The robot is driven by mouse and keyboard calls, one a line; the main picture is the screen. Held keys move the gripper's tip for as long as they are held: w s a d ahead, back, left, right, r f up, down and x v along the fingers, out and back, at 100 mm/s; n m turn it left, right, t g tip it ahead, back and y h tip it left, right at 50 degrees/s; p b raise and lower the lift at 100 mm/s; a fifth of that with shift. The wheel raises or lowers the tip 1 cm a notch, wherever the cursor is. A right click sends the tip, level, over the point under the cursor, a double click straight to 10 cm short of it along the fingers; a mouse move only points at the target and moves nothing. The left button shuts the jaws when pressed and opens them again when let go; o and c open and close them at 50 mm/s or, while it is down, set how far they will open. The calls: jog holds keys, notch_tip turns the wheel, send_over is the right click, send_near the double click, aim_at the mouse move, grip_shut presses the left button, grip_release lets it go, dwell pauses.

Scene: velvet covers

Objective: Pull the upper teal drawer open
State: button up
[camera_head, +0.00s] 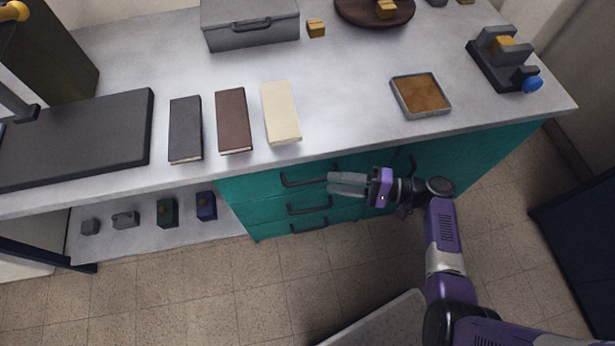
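The upper teal drawer (258,186) is in the cabinet front below the worktop, at the centre of the head view. It looks flush and closed. Its dark bar handle (303,182) runs along the front. My gripper (334,183) is in front of the drawer's right part, with its grey fingers pointing left. The fingertips are just right of the handle's right end, and I see no grip on it. The fingers lie close together in this view, and their gap cannot be judged.
Two lower teal drawers with handles (309,209) sit below. A teal panel with an upright handle (407,166) is behind my wrist. The worktop (340,60) above holds books, a tray (421,96) and a grey box (250,24). An open shelf (150,240) is at left. A pale-edged panel (385,320) stands low in front.

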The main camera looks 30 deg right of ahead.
aim_at(314, 179)
jog(key=x, duration=0.6)
jog(key=shift+w+a, duration=0.15)
jog(key=shift+a, duration=0.05)
grip_shut()
dwell(1.2)
